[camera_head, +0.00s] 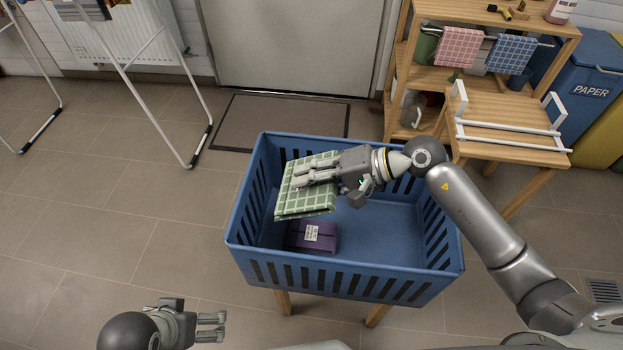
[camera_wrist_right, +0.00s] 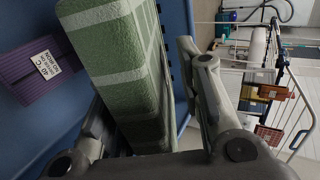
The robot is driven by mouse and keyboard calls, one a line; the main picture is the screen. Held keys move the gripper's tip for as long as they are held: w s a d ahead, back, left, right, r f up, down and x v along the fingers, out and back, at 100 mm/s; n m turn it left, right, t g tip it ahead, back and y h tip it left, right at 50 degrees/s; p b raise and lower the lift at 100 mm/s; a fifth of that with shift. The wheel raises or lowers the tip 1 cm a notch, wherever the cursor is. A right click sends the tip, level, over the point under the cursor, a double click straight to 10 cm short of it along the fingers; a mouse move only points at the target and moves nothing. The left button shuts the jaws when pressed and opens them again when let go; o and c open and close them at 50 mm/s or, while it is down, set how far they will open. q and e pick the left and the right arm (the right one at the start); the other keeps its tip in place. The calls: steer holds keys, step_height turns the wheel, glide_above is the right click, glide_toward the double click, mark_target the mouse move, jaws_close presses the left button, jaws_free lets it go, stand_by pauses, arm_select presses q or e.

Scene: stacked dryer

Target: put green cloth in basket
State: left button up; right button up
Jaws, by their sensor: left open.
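The green checked cloth (camera_head: 300,203) is folded and held tilted in the upper left part of the blue basket (camera_head: 345,274). My right gripper (camera_head: 300,174) is shut on it. In the right wrist view the cloth (camera_wrist_right: 118,70) lies between the two fingers; the left finger is partly hidden behind it. I cannot tell whether its lower edge touches the basket floor. My left gripper (camera_head: 222,327) is open and empty, in front of the basket at lower left.
A purple folded item with a white label (camera_head: 313,236) lies in the basket, whose right side is clear. A wooden shelf (camera_head: 483,55) with hanging pink and blue cloths, a small wooden table (camera_head: 510,125) and a drying rack (camera_head: 165,100) stand behind.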

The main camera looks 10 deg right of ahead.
steer(key=shift+o, duration=0.7)
steer(key=shift+d, duration=0.15)
steer(key=v, duration=1.1)
steer(key=shift+d+r, duration=0.25)
steer(key=shift+r, duration=0.05)
steer(key=shift+s, duration=0.1)
